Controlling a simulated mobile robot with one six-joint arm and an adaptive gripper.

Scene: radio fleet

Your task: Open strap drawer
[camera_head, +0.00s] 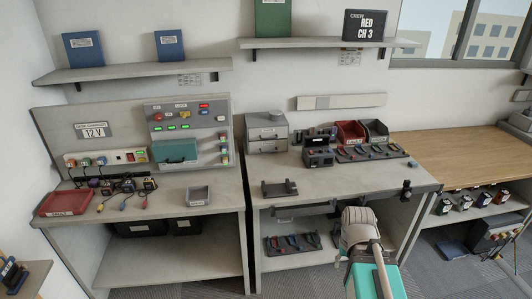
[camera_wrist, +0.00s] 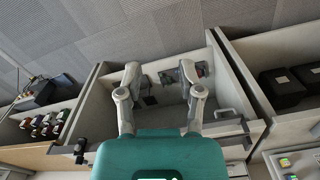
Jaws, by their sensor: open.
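A small grey two-drawer cabinet (camera_head: 267,133) stands on the back left of the middle bench, with both drawers closed. A grey drawer front (camera_head: 300,211) shows under the front edge of that bench and looks closed. I cannot read a label that tells which is the strap drawer. A pale bar handle (camera_wrist: 226,113) shows at the bench front in the wrist view. My gripper (camera_wrist: 159,72) is open and empty, its two fingers spread in front of the bench, apart from the handle.
The middle bench (camera_head: 352,186) carries a dark cradle (camera_head: 280,188), a radio (camera_head: 319,157), and red (camera_head: 350,133) and grey bins. A tray with coloured items (camera_head: 292,243) lies on the shelf below. Grey floor in front is clear in the wrist view.

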